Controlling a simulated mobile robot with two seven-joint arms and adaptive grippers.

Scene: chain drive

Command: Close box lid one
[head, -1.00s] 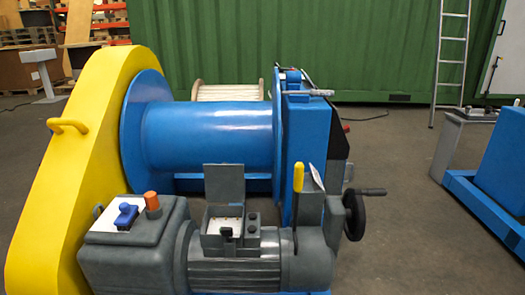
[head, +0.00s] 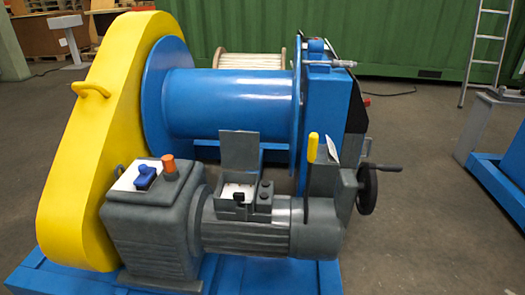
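A small grey box (head: 233,214) sits on top of the grey motor at the front of the blue winch in the head view. Its grey lid (head: 239,151) stands upright at the back edge, so the box is open. A pale inside and a small dark knob show in it. Neither of my grippers is in view.
A yellow guard (head: 88,150) stands at the left, with a blue drum (head: 235,103) behind the box. A yellow-handled lever (head: 312,148) and a black handwheel (head: 368,190) stand to the right. A grey housing with blue and orange knobs is left of the box. Open floor lies at right.

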